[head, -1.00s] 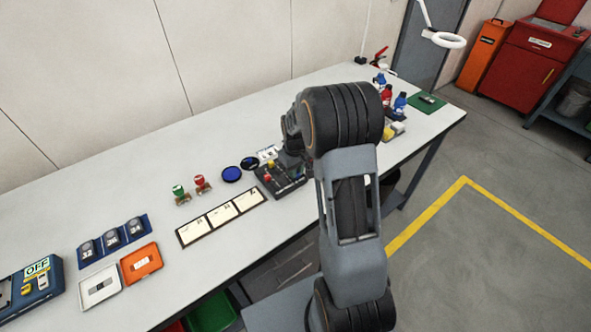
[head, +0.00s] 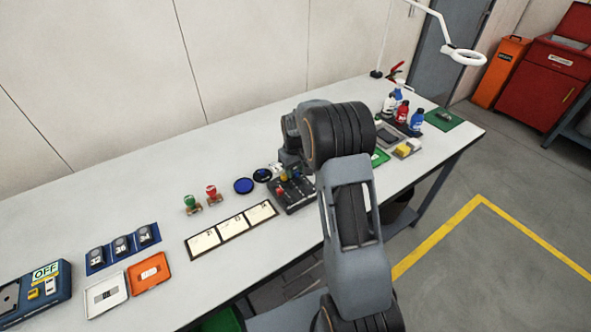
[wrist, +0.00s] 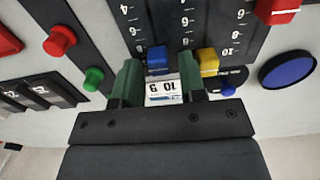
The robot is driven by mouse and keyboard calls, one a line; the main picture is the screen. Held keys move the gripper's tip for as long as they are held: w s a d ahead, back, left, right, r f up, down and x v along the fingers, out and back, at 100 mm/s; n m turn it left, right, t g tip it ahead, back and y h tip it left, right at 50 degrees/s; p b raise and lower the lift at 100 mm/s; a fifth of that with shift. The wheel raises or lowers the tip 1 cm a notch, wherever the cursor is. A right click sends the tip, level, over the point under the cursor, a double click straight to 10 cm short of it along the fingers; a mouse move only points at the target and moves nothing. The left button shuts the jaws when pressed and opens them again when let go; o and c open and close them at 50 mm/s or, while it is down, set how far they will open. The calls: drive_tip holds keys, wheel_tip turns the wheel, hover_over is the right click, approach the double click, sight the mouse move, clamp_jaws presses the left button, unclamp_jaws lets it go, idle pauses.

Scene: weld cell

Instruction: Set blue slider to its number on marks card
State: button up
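The blue slider (wrist: 157,62) shows in the wrist view on a dark panel with numbered scales, near the scale's high-number end. My gripper (wrist: 158,70) has its two green fingers on either side of the blue slider, with a gap seen at each side. I cannot tell how deep the fingers reach. A white card (wrist: 163,90) with a blue stripe and upside-down numbers, perhaps the marks card, shows between the fingers, partly hidden. A yellow slider (wrist: 208,60) stands just right of the right finger. In the head view my arm partly covers the slider panel (head: 300,203).
A red slider (wrist: 278,10) is farther along the panel. Red (wrist: 60,40) and green (wrist: 93,78) knobs lie left in the wrist view, a blue disc (wrist: 287,69) right. In the head view, a framed three-part card strip (head: 230,232) lies in front, with bottles (head: 403,112) beyond my arm.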

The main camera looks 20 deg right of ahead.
drive_tip(key=shift+o, duration=0.4)
drive_tip(key=shift+r, duration=0.35)
wheel_tip(320, 180, up, 13)
drive_tip(key=shift+b, duration=0.45)
drive_tip(key=s+a+m+t, duration=0.1)
drive_tip(key=s+a, duration=0.3)
drive_tip(key=s, duration=0.8)
drive_tip(key=s+a+r+m+t, duration=0.1)
drive_tip(key=s+a+t, duration=0.2)
drive_tip(key=s, duration=0.9)
drive_tip(key=shift+s+a+r, duration=0.25)
drive_tip(key=shift+a, duration=0.35)
